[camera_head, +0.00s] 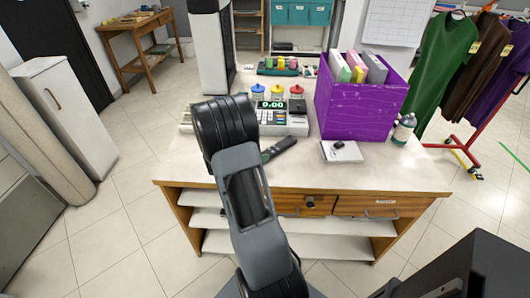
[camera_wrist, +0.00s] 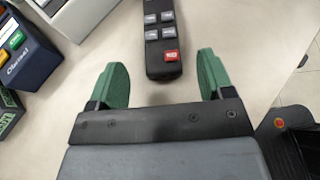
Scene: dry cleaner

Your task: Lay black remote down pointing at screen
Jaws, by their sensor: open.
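The black remote (camera_head: 280,147) lies on the counter just in front of the cash register. In the wrist view the remote (camera_wrist: 161,35) has grey buttons and one red button at its near end; its far end is cut off by the top edge. My gripper (camera_wrist: 163,74) is open, its two green fingertips on either side of the remote's near end, with a gap on each side. Nothing is held. The cash register (camera_head: 287,124) has a small lit screen (camera_head: 271,105) reading 0.00.
A purple box (camera_head: 357,107) with folders stands right of the register. A white pad (camera_head: 341,152) with a small dark item lies in front of it, and a bottle (camera_head: 404,128) stands farther right. Coloured-lid jars (camera_head: 277,91) stand behind the register. The counter's front right is clear.

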